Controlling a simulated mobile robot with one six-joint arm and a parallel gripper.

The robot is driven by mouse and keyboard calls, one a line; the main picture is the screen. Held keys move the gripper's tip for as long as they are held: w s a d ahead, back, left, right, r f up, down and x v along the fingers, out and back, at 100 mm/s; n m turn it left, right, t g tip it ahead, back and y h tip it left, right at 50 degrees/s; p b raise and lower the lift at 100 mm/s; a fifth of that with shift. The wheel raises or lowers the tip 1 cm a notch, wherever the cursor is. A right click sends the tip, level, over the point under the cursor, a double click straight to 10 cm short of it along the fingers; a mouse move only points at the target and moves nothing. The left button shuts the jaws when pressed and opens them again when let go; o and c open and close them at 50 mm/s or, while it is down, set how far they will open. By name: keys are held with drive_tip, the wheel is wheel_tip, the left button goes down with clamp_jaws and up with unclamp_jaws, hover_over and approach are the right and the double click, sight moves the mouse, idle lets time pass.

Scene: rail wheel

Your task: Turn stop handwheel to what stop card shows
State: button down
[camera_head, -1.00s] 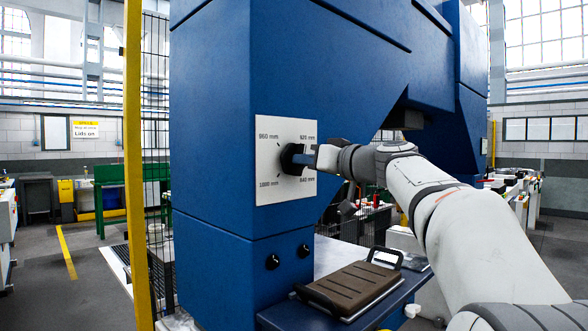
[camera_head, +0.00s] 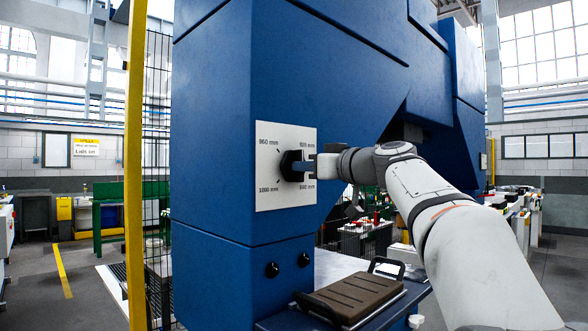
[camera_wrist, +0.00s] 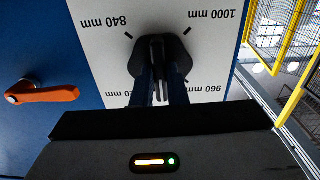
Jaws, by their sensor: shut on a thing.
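The stop handwheel is a black knob (camera_head: 290,165) on a white plate (camera_head: 268,196) fixed to a blue machine column. The plate carries mm labels around the knob, with 960 mm at upper left and 1000 mm at lower left. My gripper (camera_head: 305,165) reaches in from the right and is shut on the knob. The wrist view shows the knob (camera_wrist: 160,50) upside down, with my gripper's fingers (camera_wrist: 160,82) on both sides of its grip. The label nearest my gripper is partly hidden there. I cannot tell which mark the knob points to. I see no stop card.
A brown ribbed block (camera_head: 348,296) with black handles sits on the ledge below. Two small black knobs (camera_head: 288,264) are under the plate. An orange lever (camera_wrist: 45,93) is beside the plate in the wrist view. A yellow post (camera_head: 136,180) and mesh fence stand left.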

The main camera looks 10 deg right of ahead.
drive_tip(key=shift+b, duration=0.4)
drive_tip(key=n+b, duration=0.4)
drive_tip(key=shift+n, duration=0.3)
drive_tip(key=shift+r, duration=0.1)
drive_tip(key=shift+b, duration=0.4)
